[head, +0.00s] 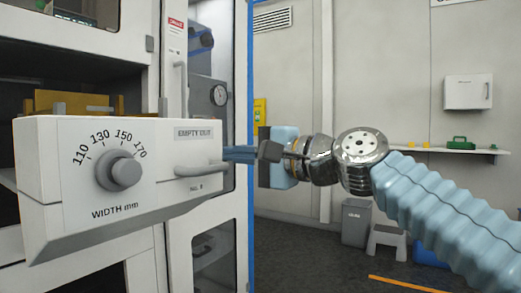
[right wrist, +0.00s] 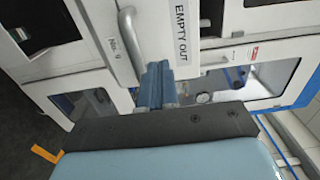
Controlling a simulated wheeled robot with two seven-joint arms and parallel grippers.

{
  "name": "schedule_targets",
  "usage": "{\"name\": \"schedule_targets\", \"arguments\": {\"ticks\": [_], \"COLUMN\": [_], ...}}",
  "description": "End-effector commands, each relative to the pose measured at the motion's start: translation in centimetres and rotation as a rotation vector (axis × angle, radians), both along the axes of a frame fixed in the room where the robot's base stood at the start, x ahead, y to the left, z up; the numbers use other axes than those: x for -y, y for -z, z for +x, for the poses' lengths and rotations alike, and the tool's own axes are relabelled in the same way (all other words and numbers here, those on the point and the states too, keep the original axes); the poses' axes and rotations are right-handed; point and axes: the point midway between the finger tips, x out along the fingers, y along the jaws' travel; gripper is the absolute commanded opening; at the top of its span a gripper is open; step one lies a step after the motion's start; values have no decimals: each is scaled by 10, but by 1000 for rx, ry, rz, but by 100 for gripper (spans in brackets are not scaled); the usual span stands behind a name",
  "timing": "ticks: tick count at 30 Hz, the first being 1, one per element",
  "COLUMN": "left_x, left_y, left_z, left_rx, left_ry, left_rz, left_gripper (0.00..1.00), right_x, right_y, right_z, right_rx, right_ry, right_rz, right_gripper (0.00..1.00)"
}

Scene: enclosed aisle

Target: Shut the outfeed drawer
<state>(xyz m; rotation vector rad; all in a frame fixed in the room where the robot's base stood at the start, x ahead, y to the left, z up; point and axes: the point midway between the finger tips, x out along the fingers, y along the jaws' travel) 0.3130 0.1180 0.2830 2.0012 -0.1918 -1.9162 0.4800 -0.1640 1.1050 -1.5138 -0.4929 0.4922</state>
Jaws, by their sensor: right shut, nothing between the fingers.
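The outfeed drawer (head: 100,215) stands out from the machine at left in the head view. Its white front has a grey width dial, an "EMPTY OUT" label and a grey bar handle (head: 202,170). My right gripper (head: 232,154) is shut and empty, its blue-grey fingers pointing at the right end of the drawer front, next to the handle. In the right wrist view the fingers (right wrist: 156,84) lie together just beside the handle (right wrist: 130,45) and below the label. I cannot tell whether they touch the front. My left gripper is not in view.
The white machine frame (head: 173,60) with glazed doors stands behind the drawer. A wall shelf (head: 450,151), a grey bin (head: 356,222) and a step stool (head: 387,242) are at the back right. Dark floor is open in front of them.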

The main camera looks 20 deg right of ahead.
Motion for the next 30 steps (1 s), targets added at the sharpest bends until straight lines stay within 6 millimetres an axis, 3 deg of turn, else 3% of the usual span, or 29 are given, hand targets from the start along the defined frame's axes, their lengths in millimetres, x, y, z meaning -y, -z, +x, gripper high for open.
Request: {"name": "schedule_targets", "arguments": {"ticks": [3, 10, 30], "left_x": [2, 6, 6], "left_y": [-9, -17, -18], "left_z": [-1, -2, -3], "left_rx": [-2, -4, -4], "left_ry": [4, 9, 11], "left_rz": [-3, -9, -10], "left_gripper": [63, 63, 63], "right_x": [-14, -31, -36], "right_y": [-2, -1, 1], "right_z": [20, 44, 50], "right_rx": [-3, -1, -1], "right_ry": [-2, 1, 1], "right_rz": [0, 0, -1], "right_gripper": [0, 0, 0]}}
